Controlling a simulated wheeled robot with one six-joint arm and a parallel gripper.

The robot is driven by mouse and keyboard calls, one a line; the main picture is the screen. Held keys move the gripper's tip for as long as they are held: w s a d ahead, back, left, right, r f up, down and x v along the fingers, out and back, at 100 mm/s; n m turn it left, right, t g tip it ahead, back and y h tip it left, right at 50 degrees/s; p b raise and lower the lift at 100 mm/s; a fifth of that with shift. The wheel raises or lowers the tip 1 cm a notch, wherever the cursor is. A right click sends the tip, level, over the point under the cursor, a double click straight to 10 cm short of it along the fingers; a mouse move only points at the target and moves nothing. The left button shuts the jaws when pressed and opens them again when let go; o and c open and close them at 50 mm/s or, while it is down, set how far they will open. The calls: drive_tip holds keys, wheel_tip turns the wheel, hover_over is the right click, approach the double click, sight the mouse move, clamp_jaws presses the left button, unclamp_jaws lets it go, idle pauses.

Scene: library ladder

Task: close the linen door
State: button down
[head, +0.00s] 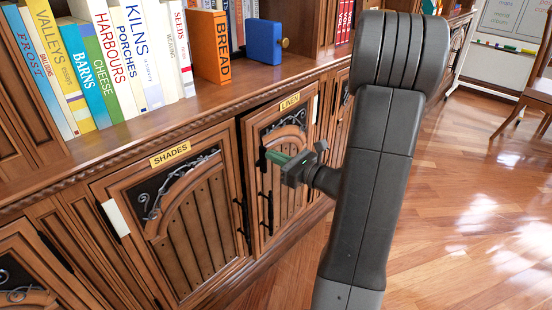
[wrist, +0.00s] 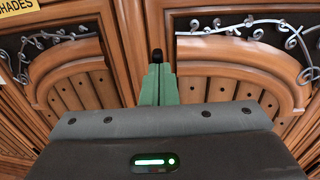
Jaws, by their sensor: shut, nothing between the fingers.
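The linen door (head: 286,200) is a carved wooden cabinet door with a yellow LINEN label (head: 290,102), black scrollwork and a dark vertical pull. In the wrist view the fingertips (wrist: 159,72) point at the upright strip between the two doors, just below a dark rounded knob or handle end. Contact cannot be made out.
The shades door (head: 190,235) adjoins on the left, with its own label and dark pull. Books (head: 130,60), a blue box (head: 264,42) and bookends stand on the shelf above. Open wooden floor (head: 460,220) lies to the right, with a chair (head: 535,95) farther back.

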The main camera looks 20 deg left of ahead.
sight(264, 152)
drive_tip(key=shift+a, duration=0.1)
drive_tip(key=x, duration=0.3)
drive_tip(key=shift+s+a, duration=0.1)
drive_tip(key=shift+a, duration=0.1)
drive_tip(key=shift+a+r, duration=0.1)
drive_tip(key=shift+a, duration=0.15)
drive_tip(key=shift+r, duration=0.15)
drive_tip(key=shift+d, duration=0.2)
drive_tip(key=s+p+v, duration=0.1)
drive_tip(key=p+v, duration=0.1)
drive_tip(key=v, duration=1.2)
drive_tip(key=shift+s+a+f+p, duration=0.2)
drive_tip(key=shift+s+a+p, duration=0.05)
drive_tip(key=shift+p, duration=0.15)
